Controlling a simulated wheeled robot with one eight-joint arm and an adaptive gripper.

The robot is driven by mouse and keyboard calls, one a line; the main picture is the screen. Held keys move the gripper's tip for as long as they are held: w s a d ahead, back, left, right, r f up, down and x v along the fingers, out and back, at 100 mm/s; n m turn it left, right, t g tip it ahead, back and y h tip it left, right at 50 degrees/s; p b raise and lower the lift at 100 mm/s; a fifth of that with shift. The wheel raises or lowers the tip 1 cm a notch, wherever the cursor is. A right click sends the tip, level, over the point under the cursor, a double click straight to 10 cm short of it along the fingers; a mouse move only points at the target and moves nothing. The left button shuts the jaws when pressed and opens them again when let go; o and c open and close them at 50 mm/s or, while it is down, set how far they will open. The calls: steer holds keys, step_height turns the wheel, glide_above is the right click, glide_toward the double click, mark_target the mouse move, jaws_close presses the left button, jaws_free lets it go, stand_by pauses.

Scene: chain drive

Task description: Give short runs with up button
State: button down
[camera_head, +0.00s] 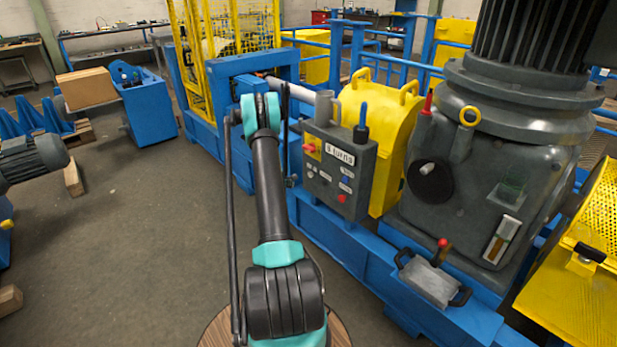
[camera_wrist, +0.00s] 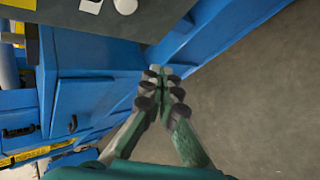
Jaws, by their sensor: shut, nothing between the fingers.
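The grey control box (camera_head: 352,195) stands on the blue frame, right of my arm in the head view. Its face carries a red knob on a yellow plate (camera_head: 309,148), a blue button (camera_head: 346,180), a red button (camera_head: 341,198) and white labels too small to read fully. I cannot tell which is the up button. In the wrist view a grey panel (camera_wrist: 65,14) with a white round part (camera_wrist: 125,6) shows at the top edge. My gripper (camera_wrist: 164,73) is shut and empty, below and apart from that panel. In the head view my arm hides much of the gripper.
A yellow guard (camera_head: 385,100) stands behind the box, and a large grey gearbox (camera_head: 480,190) to its right. A grey lever plate (camera_head: 433,280) sits on the blue frame (camera_head: 375,275) in front. The concrete floor (camera_head: 130,240) to the left is mostly clear.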

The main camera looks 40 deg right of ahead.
mark_target(311, 175)
steer(key=d, duration=0.8)
steer(key=shift+w+d, duration=0.3)
steer(key=shift+d, duration=0.05)
steer(key=shift+d, duration=0.15)
stand_by(1.1)
steer(key=shift+d, duration=0.3)
steer(key=shift+d, duration=0.5)
stand_by(1.8)
steer(key=shift+a, duration=0.1)
stand_by(1.7)
steer(key=shift+a, duration=0.85)
steer(key=shift+a, duration=0.1)
